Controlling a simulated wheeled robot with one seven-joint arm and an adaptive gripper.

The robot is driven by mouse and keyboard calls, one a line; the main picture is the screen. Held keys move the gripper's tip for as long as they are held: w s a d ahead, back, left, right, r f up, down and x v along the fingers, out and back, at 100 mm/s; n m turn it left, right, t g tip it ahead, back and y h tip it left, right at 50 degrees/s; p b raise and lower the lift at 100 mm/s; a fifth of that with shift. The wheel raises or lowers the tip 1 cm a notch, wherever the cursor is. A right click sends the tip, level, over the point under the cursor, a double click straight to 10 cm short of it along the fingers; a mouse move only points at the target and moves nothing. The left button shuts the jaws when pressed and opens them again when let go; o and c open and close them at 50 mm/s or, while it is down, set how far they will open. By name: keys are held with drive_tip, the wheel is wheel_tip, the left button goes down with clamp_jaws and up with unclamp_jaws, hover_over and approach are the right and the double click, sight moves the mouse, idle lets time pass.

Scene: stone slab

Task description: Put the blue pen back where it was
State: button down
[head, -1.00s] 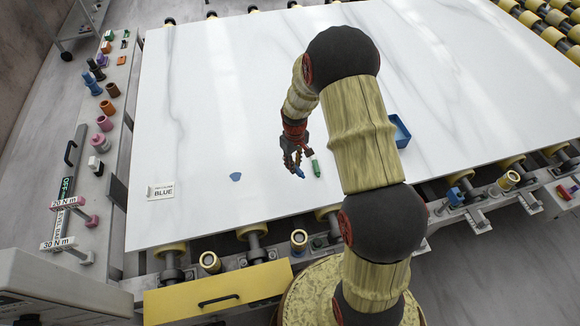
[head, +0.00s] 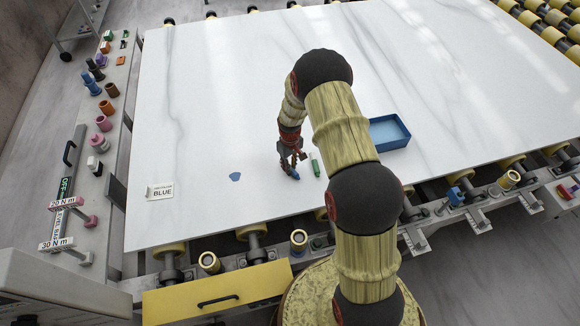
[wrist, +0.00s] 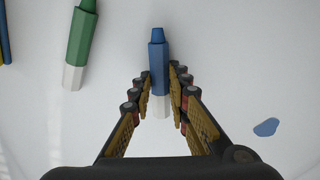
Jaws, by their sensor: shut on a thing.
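The blue pen (wrist: 158,60), with a white end, is between the fingers of my gripper (wrist: 157,92), which is shut on it. In the head view, my gripper (head: 291,168) is over the white slab, with a small part of the blue pen (head: 294,175) showing below it. I cannot tell whether the pen touches the slab. A flat blue patch (head: 235,177) lies on the slab left of the gripper. It shows at the lower right of the wrist view (wrist: 266,127). A small sign reading "BLUE" (head: 160,191) stands further left.
A green pen (head: 315,166) lies on the slab (head: 220,90) just right of my gripper; it is at upper left in the wrist view (wrist: 80,45). A blue tray (head: 390,147) sits further right, partly behind my arm. The slab between gripper and blue patch is clear.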

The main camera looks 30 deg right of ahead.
drive_tip(key=shift+f, duration=0.15)
drive_tip(key=c, duration=1.7)
unclamp_jaws()
